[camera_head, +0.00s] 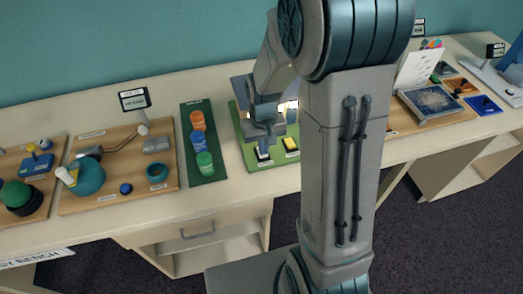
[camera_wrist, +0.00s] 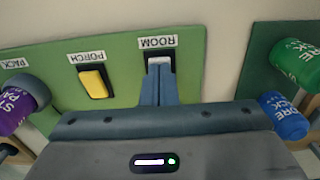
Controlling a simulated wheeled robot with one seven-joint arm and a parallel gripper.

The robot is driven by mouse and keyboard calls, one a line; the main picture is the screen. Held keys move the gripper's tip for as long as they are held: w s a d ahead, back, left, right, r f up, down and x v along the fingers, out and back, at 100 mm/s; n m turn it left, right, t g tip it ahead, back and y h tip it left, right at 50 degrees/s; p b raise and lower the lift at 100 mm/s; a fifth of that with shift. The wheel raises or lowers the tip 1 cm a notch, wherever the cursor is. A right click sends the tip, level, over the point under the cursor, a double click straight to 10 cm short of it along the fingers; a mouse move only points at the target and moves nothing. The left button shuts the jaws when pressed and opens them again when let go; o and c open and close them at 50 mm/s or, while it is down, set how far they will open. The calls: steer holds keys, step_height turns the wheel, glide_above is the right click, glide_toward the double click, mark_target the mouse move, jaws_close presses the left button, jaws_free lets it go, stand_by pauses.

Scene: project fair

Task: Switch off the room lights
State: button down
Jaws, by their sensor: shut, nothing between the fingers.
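The room switch is a pale rocker (camera_wrist: 159,61) in a dark frame, under an upside-down label ROOM (camera_wrist: 158,42) in the wrist view. It stands on a green board (camera_wrist: 193,75). My gripper (camera_wrist: 160,72) is shut and empty, its fingertips right at the near edge of this rocker. I cannot tell whether they touch it. A yellow rocker (camera_wrist: 93,82) labelled PORCH sits to the left in the wrist view, clear of the fingers. In the head view my gripper (camera_head: 266,142) is low over the green board, and the yellow rocker (camera_head: 291,143) is to its right.
A wooden board (camera_head: 120,197) lies further left.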

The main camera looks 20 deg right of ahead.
steer(key=shift+f, duration=0.35)
steer(key=shift+r, duration=0.1)
steer(key=shift+r+p, duration=2.3)
steer(key=shift+r, duration=1.1)
steer(key=s+r+t, duration=0.3)
steer(key=s+r, duration=1.1)
steer(key=shift+s+t, duration=0.25)
steer(key=shift+t, duration=0.05)
steer(key=shift+w+r, duration=0.1)
